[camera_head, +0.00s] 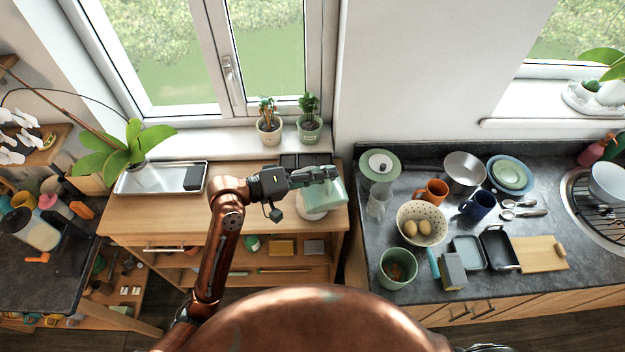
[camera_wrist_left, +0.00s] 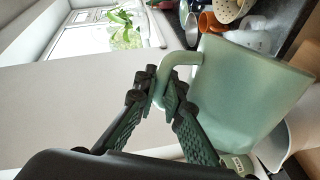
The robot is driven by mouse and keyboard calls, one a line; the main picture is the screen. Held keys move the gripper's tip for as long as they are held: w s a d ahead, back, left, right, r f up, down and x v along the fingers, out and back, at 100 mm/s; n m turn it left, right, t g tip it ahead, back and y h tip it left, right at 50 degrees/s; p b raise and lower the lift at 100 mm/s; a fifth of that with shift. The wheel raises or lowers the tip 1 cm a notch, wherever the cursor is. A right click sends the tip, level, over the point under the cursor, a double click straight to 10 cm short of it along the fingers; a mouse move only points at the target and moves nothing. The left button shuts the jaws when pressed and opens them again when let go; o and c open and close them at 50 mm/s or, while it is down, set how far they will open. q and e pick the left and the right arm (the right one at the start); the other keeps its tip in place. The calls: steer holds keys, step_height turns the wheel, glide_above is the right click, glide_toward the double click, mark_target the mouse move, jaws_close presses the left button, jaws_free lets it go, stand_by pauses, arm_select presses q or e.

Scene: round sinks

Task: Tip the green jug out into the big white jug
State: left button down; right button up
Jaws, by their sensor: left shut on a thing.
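The pale green jug (camera_head: 328,193) is held up over the wooden cabinet and looks tipped well over. My left gripper (camera_head: 334,173) is shut on its handle, which shows clearly in the left wrist view (camera_wrist_left: 170,78). The jug's body (camera_wrist_left: 245,95) fills the right of that view. The big white jug (camera_head: 312,213) stands on the cabinet top directly below and is mostly hidden by the green jug. Part of a white vessel, likely the same jug, shows behind the green one in the wrist view (camera_wrist_left: 274,150). I cannot see any contents. My right gripper is not in view.
A metal tray (camera_head: 150,180) lies on the cabinet's left. Two potted plants (camera_head: 270,125) stand on the sill behind. The dark counter (camera_head: 410,290) at right is crowded with bowls, mugs and a glass jug.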

arm_select(q)
steer(key=shift+w+a+r+n+g, duration=0.1)
steer(key=shift+w+r+n, duration=0.15)
steer(key=shift+w, duration=0.3)
steer(key=shift+w+a+r+n+g, duration=0.1)
steer(key=shift+w+a+r+n, duration=0.1)
steer(key=shift+w, duration=0.35)
steer(key=shift+w+a+r+n+g, duration=0.15)
steer(key=shift+w+n, duration=0.1)
steer(key=shift+w, duration=0.3)
steer(key=shift+w+a+f+n, duration=0.1)
steer(key=shift+w+f+n, duration=0.15)
steer(key=shift+w+n, duration=0.35)
stand_by(0.3)
